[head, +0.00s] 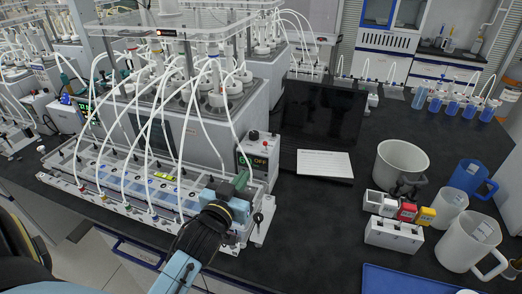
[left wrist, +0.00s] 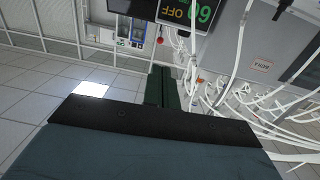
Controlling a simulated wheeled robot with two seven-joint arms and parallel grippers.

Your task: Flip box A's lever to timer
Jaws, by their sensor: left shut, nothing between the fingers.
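A grey control box (head: 259,154) with a green-lit display showing "OFF" stands just right of the reactor bath. Part of a similar display shows at the top of the left wrist view (left wrist: 186,13). A second box with a green display (head: 92,112) stands at the bath's left end. My right gripper is out of view.
White tubes (head: 165,110) arch from the reactor bath to the low gas-meter unit (head: 140,185) beside my left gripper. A laptop (head: 322,120), a grey pot (head: 401,160), jugs (head: 470,243) and a blue tray (head: 400,281) are to the right.

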